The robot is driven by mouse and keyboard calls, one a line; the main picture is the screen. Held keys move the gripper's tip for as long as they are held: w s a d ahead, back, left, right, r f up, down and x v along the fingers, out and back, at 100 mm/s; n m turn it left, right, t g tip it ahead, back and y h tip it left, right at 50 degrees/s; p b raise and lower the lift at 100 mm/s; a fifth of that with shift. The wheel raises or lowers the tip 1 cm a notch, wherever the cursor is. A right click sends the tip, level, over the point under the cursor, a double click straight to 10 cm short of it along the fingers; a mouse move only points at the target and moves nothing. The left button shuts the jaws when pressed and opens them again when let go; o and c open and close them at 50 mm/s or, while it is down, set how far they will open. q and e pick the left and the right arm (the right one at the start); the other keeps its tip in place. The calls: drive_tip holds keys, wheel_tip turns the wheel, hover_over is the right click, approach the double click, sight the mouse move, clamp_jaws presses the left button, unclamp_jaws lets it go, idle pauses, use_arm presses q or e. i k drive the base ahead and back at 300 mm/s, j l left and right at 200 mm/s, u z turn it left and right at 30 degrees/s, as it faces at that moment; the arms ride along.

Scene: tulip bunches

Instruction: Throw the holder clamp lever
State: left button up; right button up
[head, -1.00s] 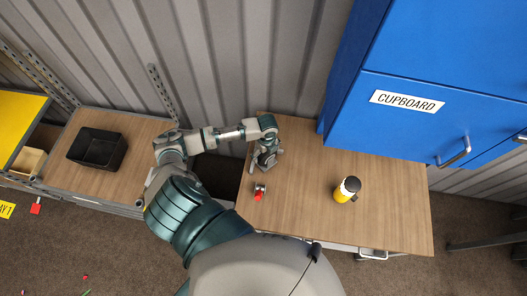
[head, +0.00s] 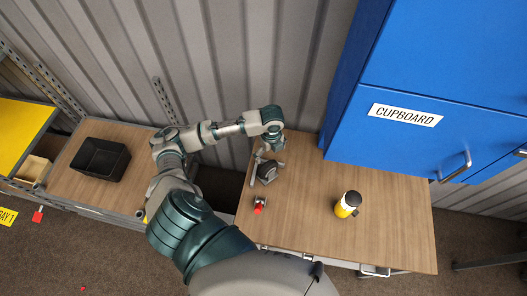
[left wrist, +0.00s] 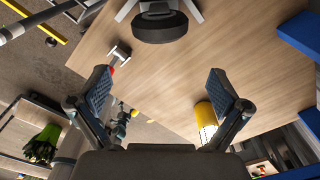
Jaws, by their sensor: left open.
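A small metal clamp with a red lever (head: 259,207) sits near the left front edge of the wooden bench (head: 390,225). In the left wrist view the clamp (left wrist: 119,55) is a pale H-shaped piece, its red end partly behind a finger. A dark rounded holder-like object (head: 266,174) on a grey stand is behind it; it also shows at the top of the left wrist view (left wrist: 160,27). My left gripper (head: 269,160) is open and empty above the bench, behind the lever and apart from it. The wrist view shows its fingers (left wrist: 160,76) spread wide.
A yellow and black bottle (head: 347,205) stands on the bench to the right. A blue cupboard (head: 400,140) overhangs the back right. A black bin (head: 100,158) sits on another bench at left. A ribbed wall (head: 300,60) is behind.

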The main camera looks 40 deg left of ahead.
sight(259, 207)
drive_tip(key=k, duration=1.5)
